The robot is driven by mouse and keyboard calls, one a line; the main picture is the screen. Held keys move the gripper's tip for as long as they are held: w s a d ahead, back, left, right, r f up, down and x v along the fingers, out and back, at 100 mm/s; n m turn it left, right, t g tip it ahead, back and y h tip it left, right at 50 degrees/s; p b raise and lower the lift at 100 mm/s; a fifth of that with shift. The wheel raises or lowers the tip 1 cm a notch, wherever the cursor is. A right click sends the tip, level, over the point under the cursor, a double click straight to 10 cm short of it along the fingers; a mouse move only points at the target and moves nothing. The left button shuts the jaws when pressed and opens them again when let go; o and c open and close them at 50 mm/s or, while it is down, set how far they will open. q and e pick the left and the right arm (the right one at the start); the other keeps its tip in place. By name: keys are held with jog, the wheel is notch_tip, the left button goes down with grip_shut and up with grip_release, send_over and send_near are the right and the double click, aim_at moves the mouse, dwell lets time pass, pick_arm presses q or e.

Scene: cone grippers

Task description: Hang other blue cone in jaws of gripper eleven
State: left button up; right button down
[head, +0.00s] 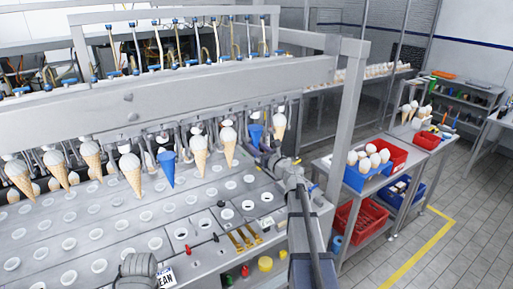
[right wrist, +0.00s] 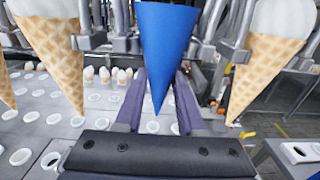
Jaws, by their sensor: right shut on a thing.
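A blue cone (head: 255,132) is in my right gripper (head: 264,150), point down, near the right end of the hanging row. The right wrist view shows this blue cone (right wrist: 166,45) upright between the fingers of the right gripper (right wrist: 158,92), which is shut on it. Its top is cut off there, and I cannot tell whether the machine's jaws touch it. In the head view it hangs between a filled waffle cone (head: 229,148) on its left and another (head: 279,122) on its right. A second blue cone (head: 167,169) hangs further left in the row. My left gripper is not seen.
The grey plate (head: 205,205) with white-rimmed holes lies below the row. A frame post (head: 350,110) stands close on the right. Beyond it, a cart holds a blue bin (head: 355,177) of white-topped items and red bins (head: 395,152).

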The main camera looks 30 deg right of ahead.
jog(key=shift+f+b, duration=0.5)
jog(key=shift+f, duration=0.05)
dwell(0.6)
jog(key=shift+c, duration=0.6)
grip_release()
jog(key=shift+s, duration=0.1)
jog(key=s, duration=0.8)
jog(key=shift+s+d, duration=0.35)
jog(key=shift+s, duration=0.05)
dwell(0.5)
jog(key=shift+w, duration=0.1)
dwell(0.5)
jog(key=w, duration=0.6)
jog(key=shift+w+a, duration=0.25)
jog(key=shift+w, duration=0.05)
